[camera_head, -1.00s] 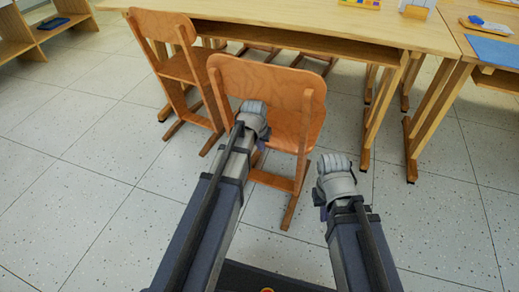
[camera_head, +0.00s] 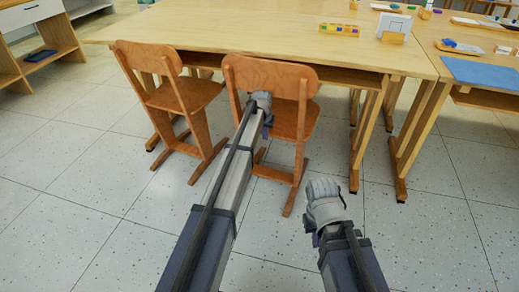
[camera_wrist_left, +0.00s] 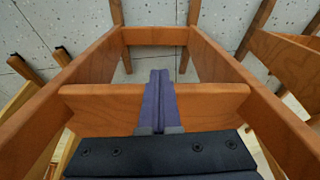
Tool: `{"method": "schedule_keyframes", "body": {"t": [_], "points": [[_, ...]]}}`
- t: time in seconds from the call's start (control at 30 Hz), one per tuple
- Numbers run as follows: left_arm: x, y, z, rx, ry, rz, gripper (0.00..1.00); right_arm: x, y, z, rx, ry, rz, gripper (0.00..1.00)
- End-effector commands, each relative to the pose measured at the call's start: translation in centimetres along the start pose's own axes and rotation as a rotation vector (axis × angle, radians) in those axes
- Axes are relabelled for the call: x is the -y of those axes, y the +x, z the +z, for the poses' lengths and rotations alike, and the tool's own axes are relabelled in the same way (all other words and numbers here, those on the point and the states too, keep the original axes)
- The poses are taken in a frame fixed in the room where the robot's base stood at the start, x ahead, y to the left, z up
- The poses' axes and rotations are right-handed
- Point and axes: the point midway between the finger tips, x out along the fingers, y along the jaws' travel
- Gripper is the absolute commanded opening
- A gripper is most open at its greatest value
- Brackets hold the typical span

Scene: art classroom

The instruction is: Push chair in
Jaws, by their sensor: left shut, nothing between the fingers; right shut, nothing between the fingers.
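A brown wooden chair (camera_head: 300,120) stands at the front of the long wooden table (camera_head: 210,30), its backrest (camera_head: 245,72) facing me and its top overlapping the table's front edge. My left gripper (camera_head: 262,98) is shut and empty, in front of the lower part of that backrest; contact cannot be made out. In the left wrist view the shut fingers (camera_wrist_left: 160,90) lie over a wooden crosspiece (camera_wrist_left: 100,97) of the chair, with its side rails on both sides. My right gripper (camera_head: 323,190) is shut and empty, low over the floor to the right of the chair.
A second similar chair (camera_head: 185,95) stands close on the left, turned at an angle. Table legs (camera_head: 368,135) are to the right, and another table (camera_head: 475,80) with a blue mat adjoins. A shelf (camera_head: 45,45) is at far left. The tiled floor (camera_head: 100,220) in front is clear.

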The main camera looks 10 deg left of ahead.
Motion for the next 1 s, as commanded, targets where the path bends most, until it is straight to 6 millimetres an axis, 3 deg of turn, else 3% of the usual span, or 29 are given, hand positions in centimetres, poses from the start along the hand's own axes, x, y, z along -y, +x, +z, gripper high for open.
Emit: {"method": "schedule_keyframes", "body": {"t": [0.03,0.1,0.3,0.77,1.0], "points": [[0.0,0.7,-2.5,-0.008,0.000,0.001,0.00,0.0,0.0,0.0,0.000,0.000,0.000,0.00],[0.0,1.2,-4.2,-0.008,0.000,0.001,0.00,0.0,0.0,0.0,0.000,0.000,0.000,0.00],[0.0,2.0,-6.9,-0.007,0.000,0.000,0.00,0.0,0.0,0.0,0.000,0.000,0.000,0.00],[0.0,2.0,-7.0,-0.007,0.000,0.000,0.00,0.0,0.0,0.0,0.000,0.000,0.000,0.00],[-0.1,1.7,-5.8,-0.005,0.000,0.000,0.00,0.0,0.0,0.0,0.000,0.000,0.000,0.00]]}}
